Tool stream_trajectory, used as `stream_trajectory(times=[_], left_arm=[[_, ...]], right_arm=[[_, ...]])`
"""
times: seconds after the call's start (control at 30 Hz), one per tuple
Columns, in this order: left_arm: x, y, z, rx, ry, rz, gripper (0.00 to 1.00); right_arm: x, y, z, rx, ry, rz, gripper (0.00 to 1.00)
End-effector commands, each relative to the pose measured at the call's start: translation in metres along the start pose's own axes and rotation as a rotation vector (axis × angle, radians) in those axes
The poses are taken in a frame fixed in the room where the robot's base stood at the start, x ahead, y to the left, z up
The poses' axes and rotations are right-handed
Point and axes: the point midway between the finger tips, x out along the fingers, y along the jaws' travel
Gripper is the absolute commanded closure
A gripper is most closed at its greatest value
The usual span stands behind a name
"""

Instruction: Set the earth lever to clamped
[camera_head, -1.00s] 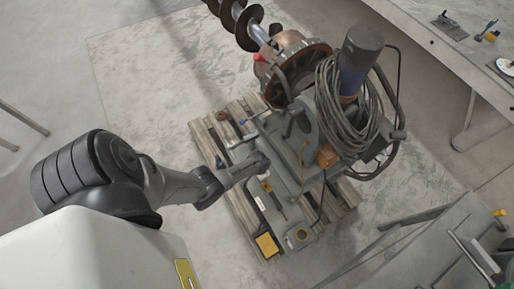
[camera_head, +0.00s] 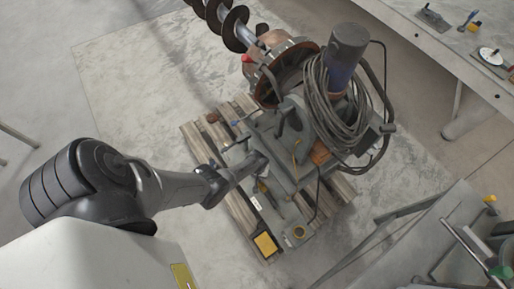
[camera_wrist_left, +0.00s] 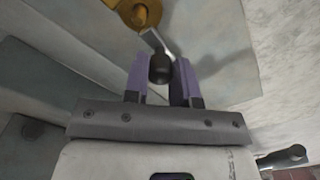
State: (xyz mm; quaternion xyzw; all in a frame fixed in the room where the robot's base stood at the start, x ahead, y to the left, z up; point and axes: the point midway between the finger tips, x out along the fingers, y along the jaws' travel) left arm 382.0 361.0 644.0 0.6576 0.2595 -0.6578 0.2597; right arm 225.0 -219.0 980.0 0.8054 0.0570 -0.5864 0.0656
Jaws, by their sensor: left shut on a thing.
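The auger positioner (camera_head: 285,150) stands on a wooden pallet. My left gripper (camera_wrist_left: 164,78) reaches down to the left side of its grey base. In the left wrist view its two purple fingers are shut on the black knob (camera_wrist_left: 160,68) of a lever. The lever's short metal shaft (camera_wrist_left: 150,40) runs up from the knob to a round brass-coloured hub (camera_wrist_left: 140,12). In the head view the wrist hides most of the lever, and its marked positions cannot be read. My right gripper is in neither view.
A coiled cable (camera_head: 338,105) hangs on the machine beside an upright motor (camera_head: 346,50). The auger screw (camera_head: 235,28) extends to the upper left. A workbench (camera_head: 450,60) stands at upper right.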

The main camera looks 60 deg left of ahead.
Motion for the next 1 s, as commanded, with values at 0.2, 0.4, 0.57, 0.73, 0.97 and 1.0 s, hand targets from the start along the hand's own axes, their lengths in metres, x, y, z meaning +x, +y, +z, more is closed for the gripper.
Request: stream_trajectory(times=[0.2,0.4,0.57,0.73,0.97,1.0], left_arm=[[0.0007,0.0,-0.0001,-0.011,0.001,0.0,0.99],[0.0007,0.0,-0.0001,-0.011,0.001,0.0,0.99],[0.0007,-0.0001,-0.0001,-0.01,0.001,0.0,0.66],[0.0005,0.0,-0.0002,-0.01,0.0,0.0,0.49],[-0.0005,0.0001,-0.0004,-0.01,0.001,0.0,0.49],[-0.002,0.0001,-0.0004,-0.01,0.001,0.0,0.49]], right_arm=[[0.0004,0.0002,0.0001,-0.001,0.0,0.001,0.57],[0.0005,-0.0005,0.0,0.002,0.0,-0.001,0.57],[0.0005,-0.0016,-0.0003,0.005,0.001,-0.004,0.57],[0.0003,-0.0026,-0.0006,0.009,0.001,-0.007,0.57],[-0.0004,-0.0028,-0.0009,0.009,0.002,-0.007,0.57],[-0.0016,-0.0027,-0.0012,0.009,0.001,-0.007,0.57]])
